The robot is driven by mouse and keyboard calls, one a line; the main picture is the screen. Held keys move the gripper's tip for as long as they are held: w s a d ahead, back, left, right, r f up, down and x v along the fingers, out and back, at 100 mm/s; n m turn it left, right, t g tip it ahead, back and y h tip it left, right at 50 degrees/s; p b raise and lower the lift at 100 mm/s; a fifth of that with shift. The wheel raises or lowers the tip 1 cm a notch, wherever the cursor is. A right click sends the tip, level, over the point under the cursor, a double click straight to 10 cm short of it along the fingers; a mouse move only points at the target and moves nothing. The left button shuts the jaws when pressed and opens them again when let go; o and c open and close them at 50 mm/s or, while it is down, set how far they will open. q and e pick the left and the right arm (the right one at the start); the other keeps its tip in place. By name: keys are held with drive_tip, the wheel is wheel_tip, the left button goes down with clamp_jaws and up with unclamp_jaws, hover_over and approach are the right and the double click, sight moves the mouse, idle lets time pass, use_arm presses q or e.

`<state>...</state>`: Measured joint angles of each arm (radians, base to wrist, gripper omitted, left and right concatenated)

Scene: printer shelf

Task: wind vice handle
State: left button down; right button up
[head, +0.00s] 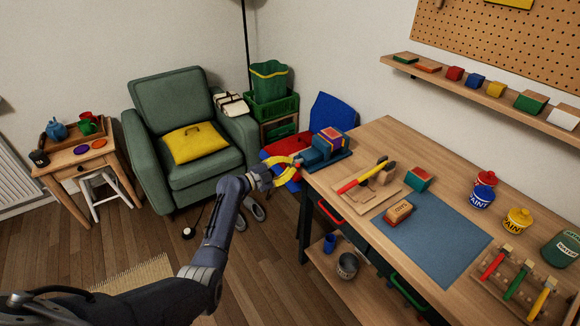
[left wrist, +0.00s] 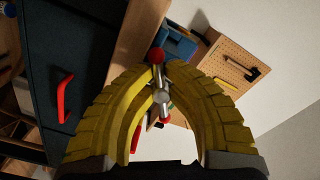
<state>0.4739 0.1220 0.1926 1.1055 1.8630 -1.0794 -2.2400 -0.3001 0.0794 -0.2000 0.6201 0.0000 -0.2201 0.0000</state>
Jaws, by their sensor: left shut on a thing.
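A blue vice (head: 318,154) is mounted at the near left corner of the wooden workbench (head: 372,136), with a multicoloured block (head: 330,139) in its jaws. Its handle is a silver bar with red ball ends, seen in the left wrist view (left wrist: 162,96). My left gripper (head: 288,170) has curved yellow fingers and is beside the vice, off the bench's edge. In the left wrist view the fingertips (left wrist: 164,70) are shut on the handle, near one red ball. The fingers partly cover the bar. My right gripper is in neither view.
On the bench are a wooden tray with a hammer (head: 362,178), a blue mat (head: 440,245), a wooden brush or block (head: 398,212) and paint tins (head: 518,222). A red and blue chair (head: 334,112) stands behind the vice. A green armchair (head: 170,95) is farther left.

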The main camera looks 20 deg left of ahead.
use_arm(q)
drive_tip(key=m, duration=0.4)
drive_tip(key=shift+w+r, duration=0.15)
drive_tip(key=shift+r, duration=0.25)
drive_tip(key=shift+r+m, duration=0.15)
drive_tip(key=shift+m, duration=0.9)
drive_tip(key=shift+r+m, duration=0.1)
drive_tip(key=shift+m, duration=0.95)
drive_tip(key=c, duration=1.5)
unclamp_jaws()
drive_tip(key=shift+o, duration=0.2)
drive_tip(key=shift+a, duration=0.25)
drive_tip(key=v, duration=1.1)
drive_tip(key=shift+s, duration=0.45)
